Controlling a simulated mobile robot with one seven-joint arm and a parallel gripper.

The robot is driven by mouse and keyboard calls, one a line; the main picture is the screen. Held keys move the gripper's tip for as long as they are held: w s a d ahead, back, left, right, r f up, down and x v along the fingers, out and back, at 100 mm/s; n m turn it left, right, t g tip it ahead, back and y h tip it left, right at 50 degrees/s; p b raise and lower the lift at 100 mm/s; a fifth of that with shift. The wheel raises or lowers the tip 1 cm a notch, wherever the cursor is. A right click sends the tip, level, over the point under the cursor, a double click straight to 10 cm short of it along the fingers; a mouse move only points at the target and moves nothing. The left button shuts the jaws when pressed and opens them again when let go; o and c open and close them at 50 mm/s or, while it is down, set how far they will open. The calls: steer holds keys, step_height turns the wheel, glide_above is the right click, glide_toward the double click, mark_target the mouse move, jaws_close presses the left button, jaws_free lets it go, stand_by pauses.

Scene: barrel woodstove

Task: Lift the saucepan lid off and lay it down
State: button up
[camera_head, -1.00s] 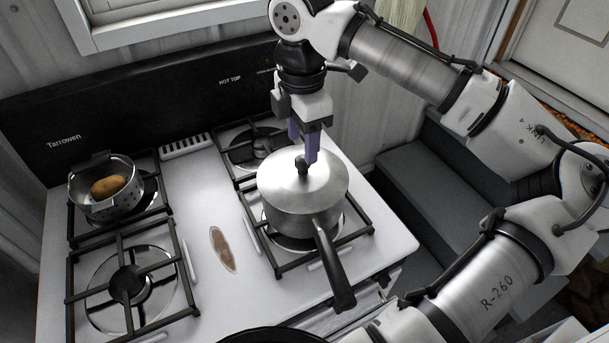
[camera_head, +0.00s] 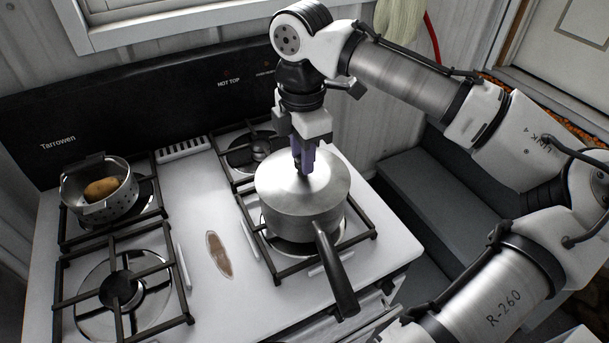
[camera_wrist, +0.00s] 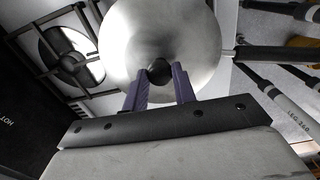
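The saucepan (camera_head: 295,226) stands on the front right burner, its dark handle (camera_head: 336,275) pointing toward the front. Its silver domed lid (camera_head: 325,182) sits on top and fills the upper middle of the wrist view (camera_wrist: 195,45). The lid's round black knob (camera_wrist: 159,71) lies between the purple fingertips of my gripper (camera_wrist: 162,76). The fingers are apart, with a small gap beside the knob on the right; contact on the left is unclear. In the head view my gripper (camera_head: 304,164) points down over the lid's centre and partly hides the knob.
A perforated pot (camera_head: 112,208) holding a potato (camera_head: 102,188) stands on the back left burner. The front left burner (camera_head: 121,291) and back right burner (camera_head: 255,152) are empty. The white strip of stovetop (camera_head: 199,205) between the burners is clear except for a brown stain (camera_head: 219,254).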

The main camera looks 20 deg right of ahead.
jaws_close()
steer(key=shift+r+p, duration=0.4)
steer(key=shift+p, duration=0.05)
steer(key=shift+r+p, duration=0.6)
steer(key=shift+p, duration=0.05)
steer(key=shift+r, duration=0.1)
steer(key=shift+r+p, duration=0.65)
steer(key=shift+r, duration=1.75)
steer(key=shift+f, duration=0.15)
steer(key=shift+f+b, duration=1.1)
steer(key=shift+f, duration=1.7)
steer(key=shift+r, duration=0.1)
